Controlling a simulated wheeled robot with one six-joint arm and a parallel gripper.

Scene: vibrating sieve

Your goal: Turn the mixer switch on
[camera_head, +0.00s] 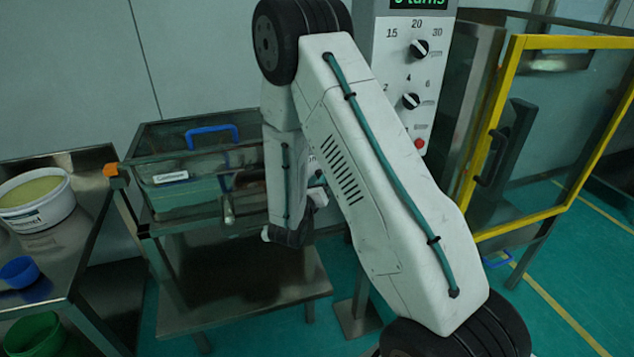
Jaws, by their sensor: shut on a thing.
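A pale control panel (396,60) stands upright behind my arm. It has a black dial (419,48) marked 15, 20 and 30, and a lower black dial (411,101) with 2, 4 and 6 around it. A red button (420,143) sits below them. A green display (420,3) at the top is partly cut off and shows turns. I cannot tell which control is the mixer switch. My white arm covers the panel's lower left. My wrist hangs left of the panel, and my gripper's fingertips are hidden behind the arm.
A steel sieve table with a clear-walled box and blue handle (212,131) stands left of my arm. A side table holds a white tub (36,203) and blue cup (20,271); a green bucket (35,336) is below. A yellow-framed door (510,75) stands right.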

